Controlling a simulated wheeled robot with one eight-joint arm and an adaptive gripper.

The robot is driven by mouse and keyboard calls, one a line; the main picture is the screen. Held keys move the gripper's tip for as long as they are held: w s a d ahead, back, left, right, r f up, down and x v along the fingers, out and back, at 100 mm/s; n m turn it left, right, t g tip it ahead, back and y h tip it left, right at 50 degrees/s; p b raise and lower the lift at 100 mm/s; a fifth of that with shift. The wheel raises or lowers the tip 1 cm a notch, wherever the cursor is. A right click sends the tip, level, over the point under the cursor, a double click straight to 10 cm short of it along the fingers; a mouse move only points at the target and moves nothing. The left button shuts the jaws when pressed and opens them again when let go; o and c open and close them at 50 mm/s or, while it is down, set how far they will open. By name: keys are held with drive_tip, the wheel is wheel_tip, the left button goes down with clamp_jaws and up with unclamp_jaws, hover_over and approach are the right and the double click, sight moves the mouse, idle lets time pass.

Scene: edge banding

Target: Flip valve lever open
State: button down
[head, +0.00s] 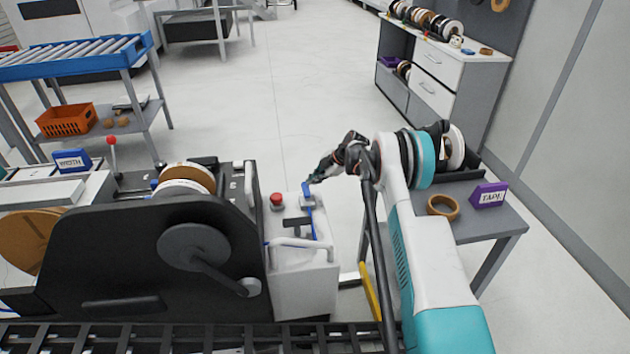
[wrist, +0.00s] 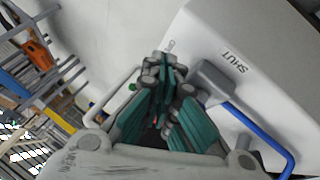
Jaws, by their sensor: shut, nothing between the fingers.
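The valve is on the white end panel (head: 301,270) of the edge bander. In the wrist view, a grey block (wrist: 211,82) with a bent blue bar (wrist: 262,135) sits beside a label reading SHUT (wrist: 231,60). Another label beyond the fingers is partly hidden. In the head view, blue parts (head: 306,188) show at the panel's far edge. I cannot tell which blue part is the lever. My gripper (head: 316,178) is over that edge, its fingers (wrist: 166,75) shut and empty, close left of the grey block. Contact is unclear.
A red knob (head: 276,200) and a white handle (head: 300,243) are on the same panel. The black machine body (head: 120,245) stands left. A table with a tape roll (head: 443,206) and a purple TAPE sign (head: 489,195) is right.

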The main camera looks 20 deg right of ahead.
drive_tip(key=v, duration=1.2)
idle(0.5)
